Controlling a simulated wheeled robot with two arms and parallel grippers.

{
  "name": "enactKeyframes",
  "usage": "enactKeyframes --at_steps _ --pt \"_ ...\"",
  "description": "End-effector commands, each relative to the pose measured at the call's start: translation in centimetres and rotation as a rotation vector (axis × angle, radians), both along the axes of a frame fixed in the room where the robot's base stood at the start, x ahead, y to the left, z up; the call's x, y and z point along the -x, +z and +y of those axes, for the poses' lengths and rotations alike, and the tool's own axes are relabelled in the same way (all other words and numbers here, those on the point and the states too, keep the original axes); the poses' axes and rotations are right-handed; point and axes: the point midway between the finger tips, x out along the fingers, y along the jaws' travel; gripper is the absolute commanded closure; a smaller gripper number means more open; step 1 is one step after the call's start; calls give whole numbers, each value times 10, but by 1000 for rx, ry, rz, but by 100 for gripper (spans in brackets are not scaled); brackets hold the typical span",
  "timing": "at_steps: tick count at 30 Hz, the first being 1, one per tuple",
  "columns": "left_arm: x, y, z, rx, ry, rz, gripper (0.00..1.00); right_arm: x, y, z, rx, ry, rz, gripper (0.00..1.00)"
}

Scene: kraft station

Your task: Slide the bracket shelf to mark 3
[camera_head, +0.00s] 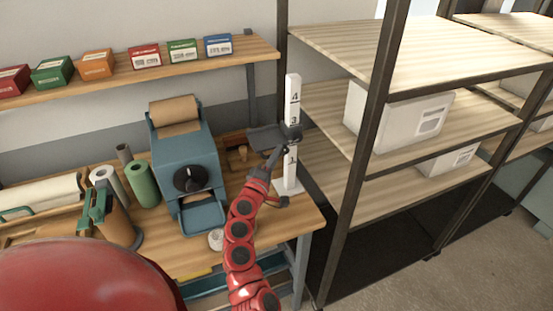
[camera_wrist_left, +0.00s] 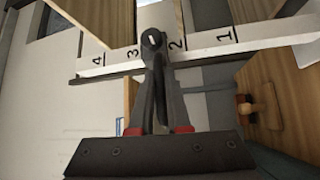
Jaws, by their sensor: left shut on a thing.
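The white upright post (camera_head: 292,100) carries black number marks and stands at the right end of the workbench. The dark grey bracket shelf (camera_head: 266,138) juts left from it, its slider covering the post just below mark 3. My left gripper (camera_head: 284,145) is shut on the shelf's dark round knob at the post's front. In the left wrist view the post (camera_wrist_left: 250,36) runs sideways, and the gripper fingers (camera_wrist_left: 154,55) close on the knob (camera_wrist_left: 153,39) between marks 3 and 2. The shelf plate is hard to make out there. My right gripper is not in view.
A blue machine (camera_head: 186,160) with a paper roll stands left of the shelf. A small wooden item (camera_head: 241,153) sits on the bench under the shelf. A tall rack (camera_head: 345,190) with white boxes stands close on the right. A wall shelf (camera_head: 215,62) holds small boxes.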

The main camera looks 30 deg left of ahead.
Motion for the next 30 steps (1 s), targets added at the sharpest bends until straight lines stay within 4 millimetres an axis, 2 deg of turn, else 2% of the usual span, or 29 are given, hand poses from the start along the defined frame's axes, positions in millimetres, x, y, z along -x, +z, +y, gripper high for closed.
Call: enactKeyframes --at_steps 11,12,16,25,30 --pt "0 3 1 0 1 -3 100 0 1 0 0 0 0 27" --pt "0 3 1 0 1 -3 78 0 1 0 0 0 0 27" --pt "0 3 0 0 1 -2 55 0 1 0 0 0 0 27" --pt "1 2 0 0 0 -1 55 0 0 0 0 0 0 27" --pt "12 -1 -2 0 -1 -3 55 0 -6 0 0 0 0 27"
